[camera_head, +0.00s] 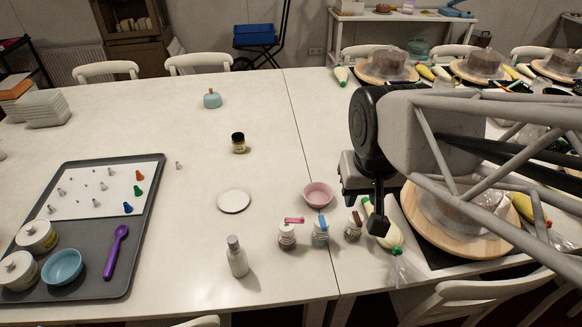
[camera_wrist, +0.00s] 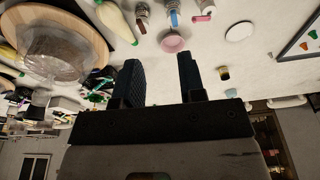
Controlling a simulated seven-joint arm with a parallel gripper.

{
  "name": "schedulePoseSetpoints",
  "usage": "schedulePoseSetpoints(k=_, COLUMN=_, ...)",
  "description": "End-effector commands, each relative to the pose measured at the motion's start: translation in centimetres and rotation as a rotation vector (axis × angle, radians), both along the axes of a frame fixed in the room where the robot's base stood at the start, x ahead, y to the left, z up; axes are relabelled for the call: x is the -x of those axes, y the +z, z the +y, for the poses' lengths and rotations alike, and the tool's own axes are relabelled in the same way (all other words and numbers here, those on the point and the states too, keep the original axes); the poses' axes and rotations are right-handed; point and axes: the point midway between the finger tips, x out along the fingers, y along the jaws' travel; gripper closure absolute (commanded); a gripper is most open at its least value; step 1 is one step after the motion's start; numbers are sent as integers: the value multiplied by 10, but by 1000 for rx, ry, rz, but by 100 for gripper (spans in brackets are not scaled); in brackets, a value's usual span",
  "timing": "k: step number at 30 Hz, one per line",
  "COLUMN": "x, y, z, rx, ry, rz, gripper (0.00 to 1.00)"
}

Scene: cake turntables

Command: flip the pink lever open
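The pink lever (camera_head: 294,220) sits on top of a small glass jar (camera_head: 287,238) near the front of the table. It looks roughly level. The lever also shows at the top of the wrist view (camera_wrist: 202,18). My gripper (camera_head: 379,222) is to the right of the pink-lever jar in the head view, above the table and apart from it. In the wrist view my gripper (camera_wrist: 160,78) has its two fingers spread with nothing between them.
Beside it stand similar jars with a blue lever (camera_head: 322,223) and a brown lever (camera_head: 356,217). A pink bowl (camera_head: 318,194) is behind them, and a white bottle (camera_head: 236,258) is front left. A cake turntable (camera_head: 455,241) is at right. The table's middle is mostly clear.

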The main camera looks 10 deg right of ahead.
Motion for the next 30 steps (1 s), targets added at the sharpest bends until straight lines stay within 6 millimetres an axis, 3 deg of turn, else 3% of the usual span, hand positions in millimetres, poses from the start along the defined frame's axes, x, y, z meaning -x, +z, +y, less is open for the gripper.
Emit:
schedulePoseSetpoints(k=15, x=-88, y=-65, z=30, rx=-26, ry=-133, rz=99, gripper=63)
schedulePoseSetpoints(k=30, x=-153, y=-152, z=65, rx=-28, ry=-265, rz=186, gripper=63)
